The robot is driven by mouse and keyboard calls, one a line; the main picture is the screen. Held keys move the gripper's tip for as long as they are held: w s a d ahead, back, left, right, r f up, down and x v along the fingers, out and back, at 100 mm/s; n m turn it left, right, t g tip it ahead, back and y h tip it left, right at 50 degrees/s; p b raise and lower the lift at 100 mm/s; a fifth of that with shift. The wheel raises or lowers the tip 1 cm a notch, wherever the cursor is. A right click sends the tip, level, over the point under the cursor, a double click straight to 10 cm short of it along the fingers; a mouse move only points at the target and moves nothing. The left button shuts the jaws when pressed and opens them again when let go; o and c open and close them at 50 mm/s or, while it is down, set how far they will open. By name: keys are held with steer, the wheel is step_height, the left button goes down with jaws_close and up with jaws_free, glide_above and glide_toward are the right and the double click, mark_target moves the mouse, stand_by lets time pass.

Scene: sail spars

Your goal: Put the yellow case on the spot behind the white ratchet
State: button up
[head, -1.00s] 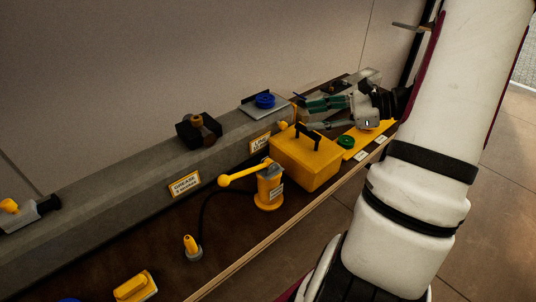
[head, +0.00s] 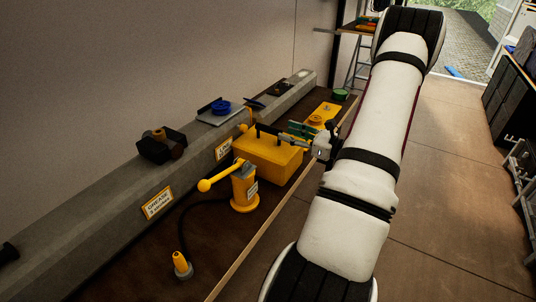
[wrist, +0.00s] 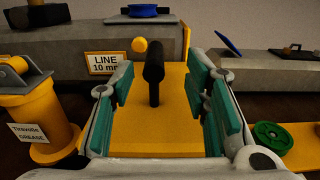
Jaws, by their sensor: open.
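The yellow case (head: 270,160) stands on the dark bench, its black handle (wrist: 154,72) on top. My gripper (head: 299,132) is at the right end of the case, at about handle height. In the wrist view my gripper (wrist: 160,80) is open, with a green-padded finger on each side of the handle and a gap on both sides. It holds nothing. I cannot pick out a white ratchet for certain, and the spot behind it is not identifiable.
A yellow grease pump (head: 245,188) with a ball-ended lever stands close left of the case. A grey beam (head: 110,225) runs behind, carrying a black block (head: 160,148) and a blue round item (head: 220,107). A yellow plate (head: 322,116) lies beyond the case. Open floor lies right.

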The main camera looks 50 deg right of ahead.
mark_target(278, 132)
steer(key=shift+w+a+f, duration=0.1)
steer(key=shift+w+a, duration=0.1)
steer(key=shift+w, duration=0.85)
steer(key=shift+w+a+f, duration=0.15)
steer(key=shift+w+a, duration=0.05)
steer(key=shift+w, duration=0.85)
steer(key=shift+w+a+f, duration=0.1)
steer(key=shift+w+a, duration=0.1)
steer(key=shift+w, duration=0.85)
jaws_close()
